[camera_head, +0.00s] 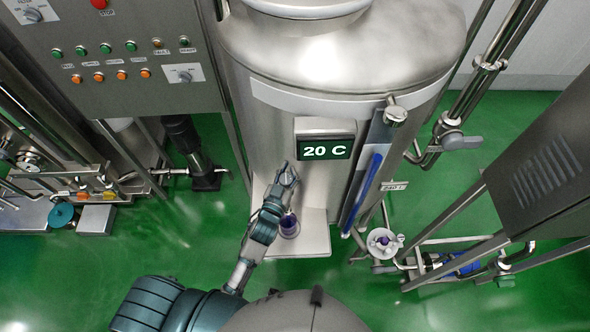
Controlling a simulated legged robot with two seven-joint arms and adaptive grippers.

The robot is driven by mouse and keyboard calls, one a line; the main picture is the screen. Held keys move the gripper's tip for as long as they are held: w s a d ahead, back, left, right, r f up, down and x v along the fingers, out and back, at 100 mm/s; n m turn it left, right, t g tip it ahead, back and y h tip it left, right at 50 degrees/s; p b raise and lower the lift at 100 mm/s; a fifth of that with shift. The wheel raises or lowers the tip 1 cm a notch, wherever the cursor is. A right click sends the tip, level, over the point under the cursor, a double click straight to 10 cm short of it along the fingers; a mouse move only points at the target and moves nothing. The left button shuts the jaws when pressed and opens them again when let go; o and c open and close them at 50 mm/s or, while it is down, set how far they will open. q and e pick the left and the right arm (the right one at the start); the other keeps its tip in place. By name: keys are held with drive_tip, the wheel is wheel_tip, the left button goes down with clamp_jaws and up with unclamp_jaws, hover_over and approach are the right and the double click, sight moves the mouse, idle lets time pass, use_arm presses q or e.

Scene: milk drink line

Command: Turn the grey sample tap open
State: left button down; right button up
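My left gripper (286,176) is in front of the steel tank (330,85), just left of and below its 20 C display. Its fingers are small and grey against the steel, so I cannot tell whether they are open or closed on anything. I cannot make out the grey sample tap clearly; the gripper may cover it. A small clear cup with purple in it (289,226) stands on the steel shelf (313,238) below the gripper, partly beside my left wrist. My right gripper is not in view.
The display (325,149) and a blue-striped upright gauge (366,180) are right of the gripper. A grey-handled valve (460,141) sits on the right pipes. A control panel (115,50) stands at upper left, a steel cabinet (545,165) at right. Green floor (80,270) is open at lower left.

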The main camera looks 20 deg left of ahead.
use_arm(q)
drive_tip(key=c, duration=1.9)
unclamp_jaws()
drive_tip(key=shift+s+a+f+n+y+b, duration=0.2)
drive_tip(key=shift+n+y, duration=0.2)
drive_tip(key=shift+y, duration=0.2)
drive_tip(key=shift+s+a+f+n+y+b, duration=0.1)
drive_tip(key=shift+f+n+y+b, duration=0.1)
drive_tip(key=shift+n+y, duration=0.3)
drive_tip(key=shift+d, duration=0.1)
drive_tip(key=o, duration=0.9)
drive_tip(key=shift+o, duration=1.1)
drive_tip(key=shift+s+r, duration=0.2)
drive_tip(key=shift+s, duration=0.05)
drive_tip(key=shift+s+r, duration=0.2)
drive_tip(key=shift+s, duration=0.05)
drive_tip(key=shift+d+f, duration=0.1)
drive_tip(key=shift+s, duration=0.35)
drive_tip(key=s, duration=1.1)
drive_tip(key=shift+s+d, duration=0.2)
drive_tip(key=shift+d, duration=0.05)
